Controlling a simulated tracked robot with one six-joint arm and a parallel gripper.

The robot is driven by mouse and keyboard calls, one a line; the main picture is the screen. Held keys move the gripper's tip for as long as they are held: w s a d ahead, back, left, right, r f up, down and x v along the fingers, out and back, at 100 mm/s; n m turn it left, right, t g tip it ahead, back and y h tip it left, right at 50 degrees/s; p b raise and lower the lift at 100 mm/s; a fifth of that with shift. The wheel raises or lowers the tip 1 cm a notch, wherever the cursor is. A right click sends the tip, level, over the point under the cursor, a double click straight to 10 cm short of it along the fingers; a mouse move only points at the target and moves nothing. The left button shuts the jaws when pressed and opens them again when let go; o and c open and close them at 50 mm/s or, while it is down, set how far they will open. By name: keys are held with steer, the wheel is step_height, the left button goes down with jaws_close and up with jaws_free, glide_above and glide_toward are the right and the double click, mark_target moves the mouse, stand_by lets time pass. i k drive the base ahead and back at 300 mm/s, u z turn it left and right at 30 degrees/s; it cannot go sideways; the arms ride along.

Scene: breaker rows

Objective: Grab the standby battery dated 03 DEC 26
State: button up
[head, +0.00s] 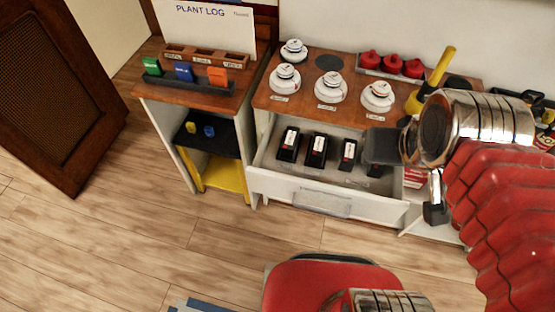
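Several black batteries with white labels stand in the open white drawer (285,184). From left, they are the first (289,144), the second (317,151) and the third (348,155). A fourth battery (376,171) is mostly hidden behind my gripper. The label dates are too small to read, so I cannot tell which is dated 03 DEC 26. My gripper (410,180) is over the drawer's right end, its two dark fingers well apart. I see nothing held between them.
The wooden top (305,108) above the drawer carries white round devices (329,88) and red knobbed items (391,64). A yellow-handled tool (430,82) is behind my arm. A shelf unit (165,128) with coloured blocks stands left.

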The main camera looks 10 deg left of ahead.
mark_target(289, 147)
steer(key=u, duration=0.4)
steer(key=k, duration=0.9)
steer(key=u, duration=1)
steer(key=i, duration=2.1)
steer(key=z, duration=0.7)
